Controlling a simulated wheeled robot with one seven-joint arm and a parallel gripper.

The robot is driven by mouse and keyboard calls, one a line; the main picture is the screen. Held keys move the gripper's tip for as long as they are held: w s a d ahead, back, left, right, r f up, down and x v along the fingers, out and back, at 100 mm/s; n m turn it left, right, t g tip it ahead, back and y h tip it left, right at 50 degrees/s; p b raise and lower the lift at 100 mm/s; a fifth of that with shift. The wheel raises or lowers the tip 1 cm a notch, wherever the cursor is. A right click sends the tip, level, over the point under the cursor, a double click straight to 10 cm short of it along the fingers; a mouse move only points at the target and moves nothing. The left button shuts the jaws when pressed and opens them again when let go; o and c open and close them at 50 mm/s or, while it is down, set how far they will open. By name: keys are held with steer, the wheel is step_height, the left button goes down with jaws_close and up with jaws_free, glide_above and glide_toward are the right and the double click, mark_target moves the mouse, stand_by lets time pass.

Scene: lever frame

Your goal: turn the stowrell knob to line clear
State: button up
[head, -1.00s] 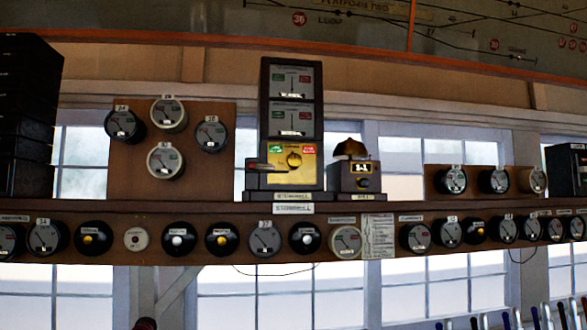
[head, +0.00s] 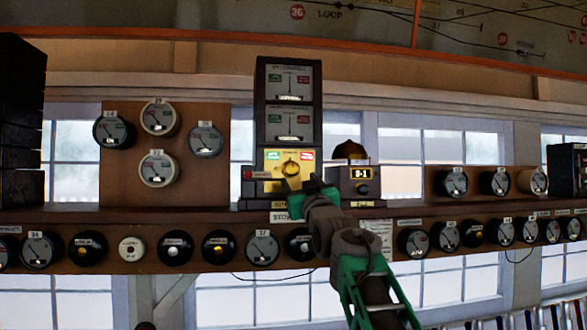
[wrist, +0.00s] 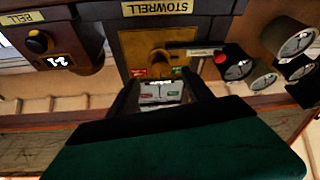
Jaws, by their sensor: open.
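The stowrell knob (head: 290,168) is a yellow knob on a yellow plate, low on the dark stowrell instrument (head: 262,110). A green label is at the plate's upper left and a red one at its upper right. The wrist view, upside down, shows the knob (wrist: 158,62) and the STOWRELL nameplate (wrist: 157,8). My gripper (head: 300,188) is just below and in front of the knob in the head view. In the wrist view its dark fingers (wrist: 160,88) are apart, with nothing between them. I cannot tell whether they touch the knob.
A bell box (head: 353,185) stands right of the instrument. A dark arm with a red end (head: 250,174) is left of the knob. The shelf (head: 130,213) carries several round dials. A dial board (head: 125,190) is further left.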

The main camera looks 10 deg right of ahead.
mark_target(293, 171)
steer(key=p+x, duration=0.6)
steer(key=x, duration=0.1)
steer(key=shift+r, duration=0.3)
steer(key=shift+w+f, duration=0.1)
steer(key=shift+w, duration=0.2)
jaws_close()
